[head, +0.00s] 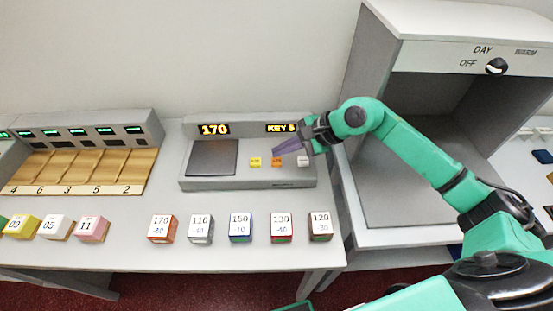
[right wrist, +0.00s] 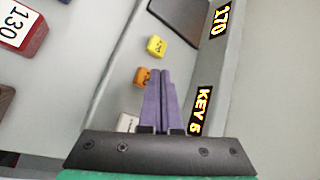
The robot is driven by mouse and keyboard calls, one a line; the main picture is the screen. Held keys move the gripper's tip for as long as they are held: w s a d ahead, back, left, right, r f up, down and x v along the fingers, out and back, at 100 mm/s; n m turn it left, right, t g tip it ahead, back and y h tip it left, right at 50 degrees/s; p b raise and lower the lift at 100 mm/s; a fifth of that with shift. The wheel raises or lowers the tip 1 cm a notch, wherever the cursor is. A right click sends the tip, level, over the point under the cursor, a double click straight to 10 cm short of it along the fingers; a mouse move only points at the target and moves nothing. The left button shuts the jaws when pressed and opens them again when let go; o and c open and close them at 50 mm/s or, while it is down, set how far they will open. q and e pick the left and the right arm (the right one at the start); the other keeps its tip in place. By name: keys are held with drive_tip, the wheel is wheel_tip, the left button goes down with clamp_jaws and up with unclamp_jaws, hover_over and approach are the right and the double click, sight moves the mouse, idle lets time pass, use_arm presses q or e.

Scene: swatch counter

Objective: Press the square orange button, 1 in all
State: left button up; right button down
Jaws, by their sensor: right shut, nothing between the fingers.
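The square orange button (head: 277,161) sits on the grey console (head: 220,183) between a yellow button (head: 255,161) and a white button (head: 303,160). In the right wrist view the orange button (right wrist: 142,76) is just left of my fingertips, partly hidden by them. My right gripper (head: 276,150) has its purple fingers shut together with nothing between them, also in the right wrist view (right wrist: 158,72). The fingertips are close to the orange button; I cannot tell whether they touch it. My left gripper is not in view.
The console displays read 170 (head: 214,129) and KEY with a digit (head: 281,128). A dark plate (head: 212,157) is on its left. Several numbered blocks (head: 240,228) stand along the front. A wooden rack (head: 75,170) is at left, a grey light booth (head: 400,190) at right.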

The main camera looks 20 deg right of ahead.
sight(281, 161)
drive_tip(key=shift+r+p, duration=1.15)
drive_tip(key=shift+r, duration=1.4)
